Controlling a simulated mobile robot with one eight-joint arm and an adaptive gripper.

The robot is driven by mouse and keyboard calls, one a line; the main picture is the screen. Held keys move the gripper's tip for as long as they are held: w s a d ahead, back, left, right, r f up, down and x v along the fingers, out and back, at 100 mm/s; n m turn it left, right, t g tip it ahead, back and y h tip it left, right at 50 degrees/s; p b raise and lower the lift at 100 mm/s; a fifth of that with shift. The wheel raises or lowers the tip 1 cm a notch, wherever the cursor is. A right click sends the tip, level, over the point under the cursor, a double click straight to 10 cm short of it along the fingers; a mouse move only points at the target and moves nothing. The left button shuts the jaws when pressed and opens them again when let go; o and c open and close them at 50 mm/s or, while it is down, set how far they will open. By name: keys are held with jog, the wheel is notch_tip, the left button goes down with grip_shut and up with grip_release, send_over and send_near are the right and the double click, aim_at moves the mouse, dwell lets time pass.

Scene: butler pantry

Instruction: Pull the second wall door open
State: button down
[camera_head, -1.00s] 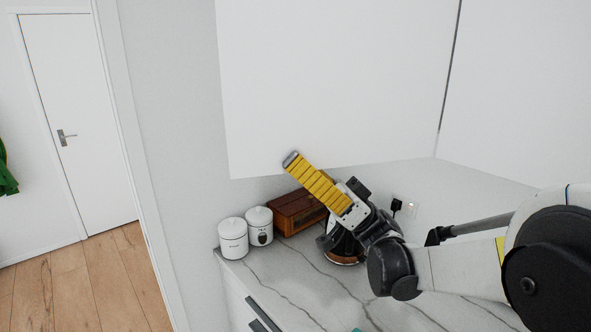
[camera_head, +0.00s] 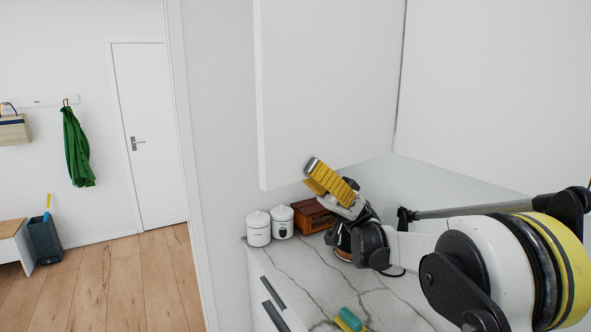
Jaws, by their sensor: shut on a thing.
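The wall door (camera_head: 325,85) is a plain white panel of the upper cabinet, with its lower edge above the counter. A narrow left side face of it shows; I cannot tell exactly how far it stands open. My gripper (camera_head: 313,172), with yellow ribbed fingers, reaches up from below and is shut on the door's lower edge. One finger lies in front of the panel, and the other is partly hidden behind it. Another white wall door (camera_head: 465,95) lies to the right, past a dark vertical gap.
The marble counter (camera_head: 315,265) below holds two white canisters (camera_head: 258,228), a brown wooden box (camera_head: 312,215) and a green and yellow sponge (camera_head: 349,320). Dark-handled drawers are under its left front. Wooden floor (camera_head: 140,275) is clear at left, before a white room door (camera_head: 150,130).

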jog(key=shift+s+d, duration=0.1)
jog(key=shift+d, duration=0.05)
jog(key=c, duration=1.4)
grip_release()
jog(key=shift+r, duration=0.1)
